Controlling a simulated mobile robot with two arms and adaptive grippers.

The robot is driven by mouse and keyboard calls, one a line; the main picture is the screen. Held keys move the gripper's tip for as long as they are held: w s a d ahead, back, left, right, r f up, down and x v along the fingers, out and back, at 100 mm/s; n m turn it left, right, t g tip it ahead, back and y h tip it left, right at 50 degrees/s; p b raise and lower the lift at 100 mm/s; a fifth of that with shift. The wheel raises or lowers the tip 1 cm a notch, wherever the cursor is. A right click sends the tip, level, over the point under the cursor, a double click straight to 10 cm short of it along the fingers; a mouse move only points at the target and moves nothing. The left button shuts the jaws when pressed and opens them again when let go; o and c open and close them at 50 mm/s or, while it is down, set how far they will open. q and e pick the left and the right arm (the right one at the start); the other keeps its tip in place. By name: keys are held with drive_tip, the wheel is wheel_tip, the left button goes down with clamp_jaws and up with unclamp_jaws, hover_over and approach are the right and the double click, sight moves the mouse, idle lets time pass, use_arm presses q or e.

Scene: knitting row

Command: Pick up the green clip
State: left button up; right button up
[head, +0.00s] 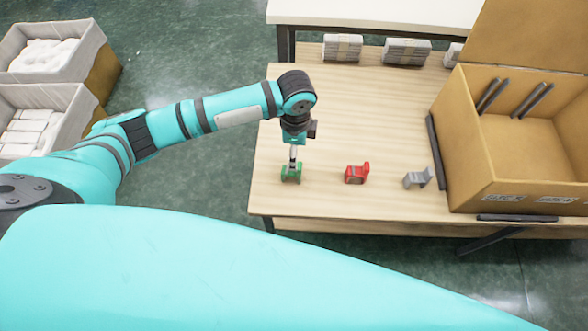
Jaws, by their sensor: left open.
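The green clip (291,175) sits on the wooden table (330,205) near its left edge, leftmost in a row of three clips. My left gripper (293,160) points down directly over the green clip, with its fingertips at or just above the clip's top. It is open; I cannot tell whether the fingers touch the clip. The gripper hides part of the clip's upper side. My right gripper is not in view.
A red clip (357,173) and a grey clip (418,179) stand to the right. A large open cardboard box (470,160) fills the table's right side. Stacked bundles (343,47) lie at the back. Crates of white goods (45,95) stand on the floor at left.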

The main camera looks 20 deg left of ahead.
sight(292, 172)
use_arm(q)
wheel_tip(292, 172, down, 3)
drive_tip(key=shift+d+f+p, duration=0.2)
drive_tip(key=shift+f, duration=1.35)
drive_tip(key=shift+d+f+p, duration=0.15)
drive_tip(key=shift+f+p, duration=0.05)
drive_tip(key=shift+f, duration=1.3)
drive_tip(key=shift+c, duration=0.2)
drive_tip(key=c, duration=0.9)
